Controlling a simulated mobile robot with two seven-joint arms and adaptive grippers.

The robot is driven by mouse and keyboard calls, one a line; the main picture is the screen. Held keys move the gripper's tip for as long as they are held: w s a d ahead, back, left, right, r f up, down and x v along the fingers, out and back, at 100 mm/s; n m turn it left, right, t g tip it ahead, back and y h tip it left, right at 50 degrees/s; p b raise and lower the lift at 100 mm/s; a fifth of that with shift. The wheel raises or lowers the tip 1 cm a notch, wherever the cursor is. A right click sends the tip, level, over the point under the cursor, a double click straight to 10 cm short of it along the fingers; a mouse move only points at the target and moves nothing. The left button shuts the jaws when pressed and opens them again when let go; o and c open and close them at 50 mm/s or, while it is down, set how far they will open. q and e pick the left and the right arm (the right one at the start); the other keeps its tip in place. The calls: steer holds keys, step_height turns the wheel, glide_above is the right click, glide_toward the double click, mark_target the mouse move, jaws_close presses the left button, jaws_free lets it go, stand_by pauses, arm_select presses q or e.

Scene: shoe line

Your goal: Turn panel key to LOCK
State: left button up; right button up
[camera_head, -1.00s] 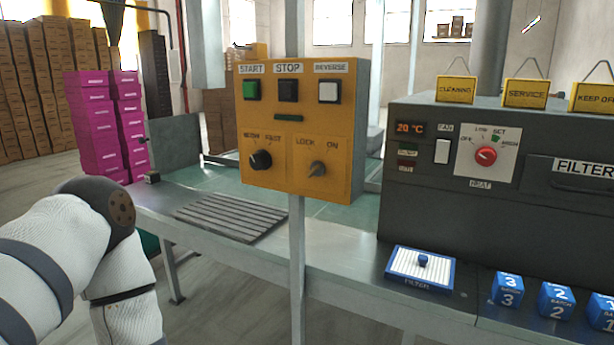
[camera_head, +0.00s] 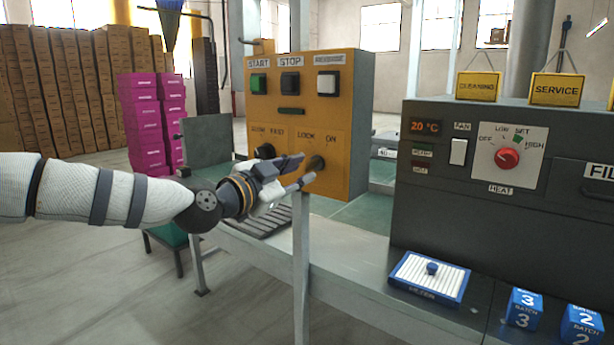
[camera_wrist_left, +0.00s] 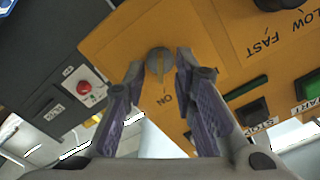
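The yellow panel (camera_head: 348,120) stands on a post, with a grey key knob (camera_head: 317,163) below the LOCK and ON labels. My left gripper (camera_head: 308,168) reaches in from the left, its fingertips at the knob. In the left wrist view the key (camera_wrist_left: 158,62) sits between the two parted fingertips (camera_wrist_left: 160,66) of my open left gripper, with gaps beside it. Its narrow grip points roughly toward the ON label in that view. The LOCK label cannot be made out there. My right gripper is in neither view.
A black selector knob (camera_head: 265,151) sits left of the key, partly behind my gripper. START, STOP and REVERSE buttons are above. A dark heater box (camera_head: 440,215) with a red dial (camera_head: 508,158) stands at the right. A blue-framed filter (camera_head: 430,277) lies on the bench.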

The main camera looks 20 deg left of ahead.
mark_target(313, 165)
arm_select(q)
steer(key=shift+x, duration=1.1)
steer(key=shift+w+r, duration=0.1)
jaws_close()
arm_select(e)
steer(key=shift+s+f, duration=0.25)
arm_select(q)
steer(key=shift+n, duration=0.4)
steer(key=n, duration=0.5)
steer(key=shift+d+f+n, duration=0.15)
steer(key=shift+f+n, duration=0.05)
steer(key=shift+n, duration=0.2)
steer(key=n, duration=0.3)
steer(key=shift+d+n+b, duration=0.1)
steer(key=shift+n+b, duration=0.2)
steer(key=shift+b, duration=0.05)
steer(key=shift+n, duration=1.8)
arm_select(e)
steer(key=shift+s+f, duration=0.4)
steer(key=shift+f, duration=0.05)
arm_select(q)
steer(key=shift+d, duration=0.1)
